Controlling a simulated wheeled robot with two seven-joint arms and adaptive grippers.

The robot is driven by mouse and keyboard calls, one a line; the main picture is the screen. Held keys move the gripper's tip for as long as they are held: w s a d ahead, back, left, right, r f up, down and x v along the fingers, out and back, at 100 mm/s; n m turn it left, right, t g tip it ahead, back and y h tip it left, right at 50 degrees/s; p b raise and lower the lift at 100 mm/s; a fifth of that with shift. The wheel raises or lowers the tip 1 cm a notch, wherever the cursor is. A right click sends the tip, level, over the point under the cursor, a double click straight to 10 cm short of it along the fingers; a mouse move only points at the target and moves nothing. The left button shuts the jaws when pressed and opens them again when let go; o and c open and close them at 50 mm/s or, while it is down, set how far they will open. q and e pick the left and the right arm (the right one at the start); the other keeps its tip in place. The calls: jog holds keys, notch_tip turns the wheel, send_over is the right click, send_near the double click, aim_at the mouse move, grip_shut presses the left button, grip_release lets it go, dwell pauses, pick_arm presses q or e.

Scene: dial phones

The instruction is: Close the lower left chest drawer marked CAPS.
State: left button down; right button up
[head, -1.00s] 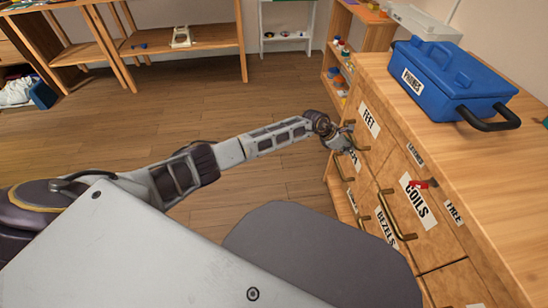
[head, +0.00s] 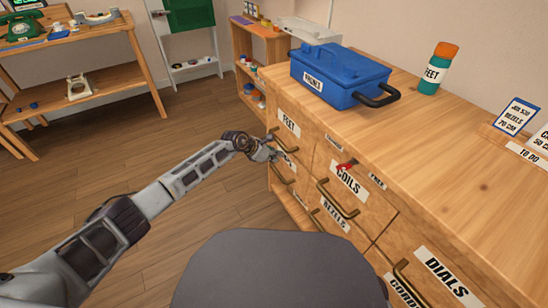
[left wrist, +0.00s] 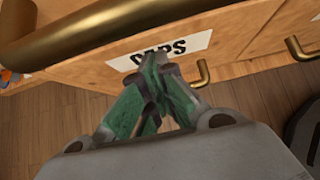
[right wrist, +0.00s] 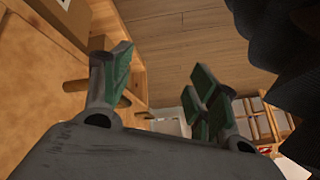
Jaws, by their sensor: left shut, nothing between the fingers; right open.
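The wooden chest (head: 440,235) stands at the right in the head view. Its CAPS label (head: 290,159) is partly hidden behind my left gripper (head: 272,153), below the FEET label (head: 289,122). The left wrist view shows the CAPS label (left wrist: 160,50) on a wooden drawer front, just beyond my left fingertips (left wrist: 160,75). These fingers are shut and empty; I cannot tell whether they touch the front. How far the drawer stands out is unclear. My right gripper (right wrist: 160,68) is open and empty in the right wrist view; the head view does not show it.
A blue toolbox (head: 340,78) and a teal bottle with an orange cap (head: 436,70) stand on the chest top. Brass handles, such as the COILS handle (head: 338,200), jut from the drawers. A thick brass bar (left wrist: 100,25) crosses close to the left wrist camera. Floor left of the chest is clear.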

pick_arm(q)
jog(key=f+p+v, duration=0.1)
jog(key=p+v, duration=0.3)
jog(key=v, duration=0.7)
jog(key=shift+s+a, duration=0.25)
jog(key=shift+a, duration=0.15)
pick_arm(e)
notch_tip(320, 180, up, 8)
jog(key=s+d+g+h, duration=0.1)
jog(key=shift+s+d+r+n+g, duration=0.15)
jog(key=shift+s+d+n+g, duration=0.05)
jog(key=shift+n+g, duration=0.2)
